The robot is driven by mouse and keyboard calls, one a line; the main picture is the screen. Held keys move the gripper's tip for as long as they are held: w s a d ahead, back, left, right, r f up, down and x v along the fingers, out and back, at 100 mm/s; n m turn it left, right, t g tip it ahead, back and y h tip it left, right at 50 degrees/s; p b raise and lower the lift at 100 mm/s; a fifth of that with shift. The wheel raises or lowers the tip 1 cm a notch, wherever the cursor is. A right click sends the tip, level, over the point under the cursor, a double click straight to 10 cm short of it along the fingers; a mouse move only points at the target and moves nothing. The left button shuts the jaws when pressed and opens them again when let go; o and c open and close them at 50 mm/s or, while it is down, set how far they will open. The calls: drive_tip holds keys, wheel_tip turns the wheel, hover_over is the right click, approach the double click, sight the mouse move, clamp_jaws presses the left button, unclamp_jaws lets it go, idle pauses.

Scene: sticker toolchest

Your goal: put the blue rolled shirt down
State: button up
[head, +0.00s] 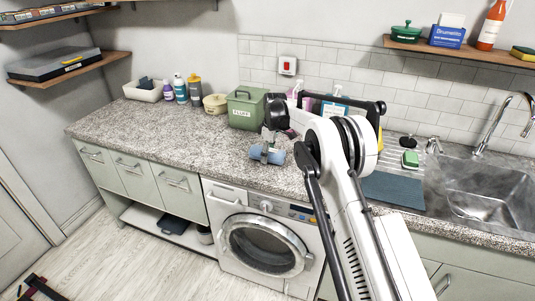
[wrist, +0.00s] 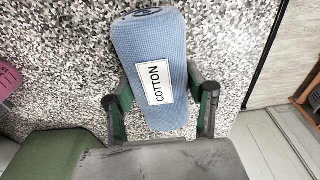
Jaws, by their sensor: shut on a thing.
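The blue rolled shirt (wrist: 148,50) has a white label reading COTTON. My gripper (wrist: 160,100) is shut around it, one finger on each side. In the head view the shirt (head: 274,156) is at my gripper (head: 266,152), over the speckled worktop near its front edge, above the washing machine. I cannot tell whether the shirt touches the worktop.
A green box (head: 246,108) labelled FLUFF stands behind the gripper. A cream pot (head: 215,104), several bottles and a white bin (head: 143,91) are further left. The worktop (head: 165,124) left of the gripper is clear. A sink (head: 485,190) is at right.

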drive_tip(key=shift+f, duration=0.2)
drive_tip(key=o, duration=1.3)
